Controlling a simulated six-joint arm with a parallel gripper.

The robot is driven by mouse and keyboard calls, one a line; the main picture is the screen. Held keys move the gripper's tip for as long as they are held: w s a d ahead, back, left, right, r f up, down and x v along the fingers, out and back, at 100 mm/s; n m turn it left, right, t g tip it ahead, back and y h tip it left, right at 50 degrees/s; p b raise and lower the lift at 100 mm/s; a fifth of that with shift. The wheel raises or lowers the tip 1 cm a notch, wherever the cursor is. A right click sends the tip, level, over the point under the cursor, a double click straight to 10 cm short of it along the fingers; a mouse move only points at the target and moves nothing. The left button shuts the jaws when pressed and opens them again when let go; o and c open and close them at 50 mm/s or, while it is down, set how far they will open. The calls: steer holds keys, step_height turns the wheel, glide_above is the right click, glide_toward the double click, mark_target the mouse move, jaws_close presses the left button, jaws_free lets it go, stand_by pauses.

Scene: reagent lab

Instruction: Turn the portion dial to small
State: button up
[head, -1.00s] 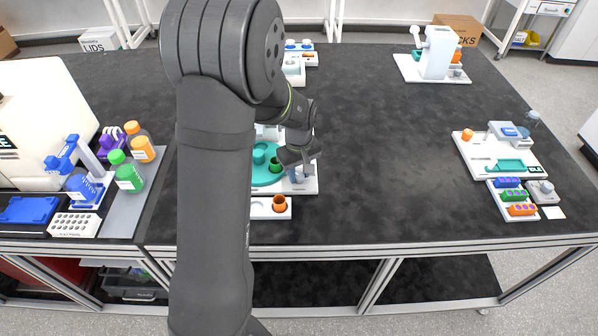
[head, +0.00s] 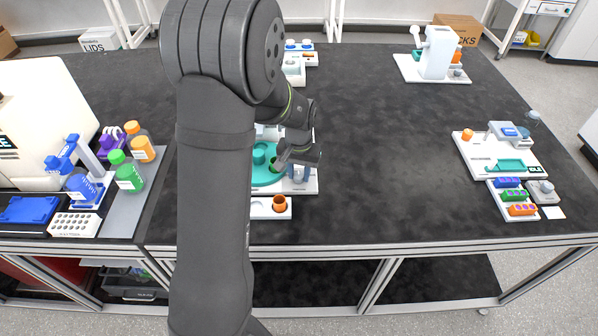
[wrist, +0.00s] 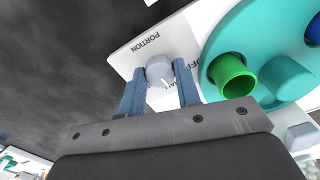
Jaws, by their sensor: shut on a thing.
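The portion dial (wrist: 159,70) is a small round grey-white knob on a white panel (wrist: 128,55) in the wrist view. The panel carries the words PORTION and OFF beside it. A light pointer line on the dial faces the gripper side, near lettering partly hidden by the right finger. My gripper (wrist: 161,78) is shut on the dial, with one blue finger on each side.
A teal round plate (wrist: 216,50) with a green cup (wrist: 232,76) sits close right of the dial. An orange cup (head: 279,204) stands at the device's front. Bottles and a blue stand (head: 88,188) are on the left. The table's middle right is clear.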

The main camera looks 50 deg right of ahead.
mark_target(299, 175)
steer(key=shift+m, duration=0.5)
steer(key=o, duration=1)
steer(key=shift+c, duration=0.2)
step_height(299, 175, up, 18)
steer(key=shift+f, duration=0.25)
step_height(299, 175, down, 18)
steer(key=shift+r, duration=0.2)
stand_by(0.5)
steer(key=shift+r, duration=0.1)
